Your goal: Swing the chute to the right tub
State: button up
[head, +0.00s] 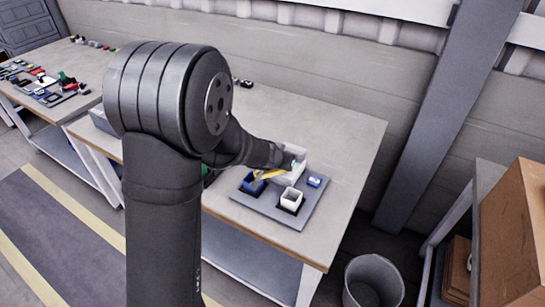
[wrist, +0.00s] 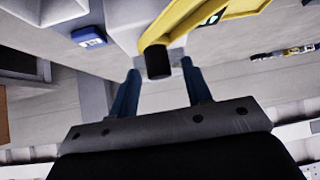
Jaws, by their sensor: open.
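My gripper (wrist: 160,67) is open, with one blue finger on each side of the knob and gaps visible. In the head view my wrist hides part of the chute, and the fingers are hard to make out.
A pale housing (head: 294,158) stands behind the chute. A small blue block (head: 314,181) lies on the grey base plate (head: 307,211), right of the white tub. The bench top (head: 345,135) is clear to the right. A grey bin (head: 372,282) stands on the floor.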

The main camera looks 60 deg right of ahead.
jog(key=v, duration=1.6)
jog(key=shift+r, duration=0.15)
jog(key=shift+w, duration=0.1)
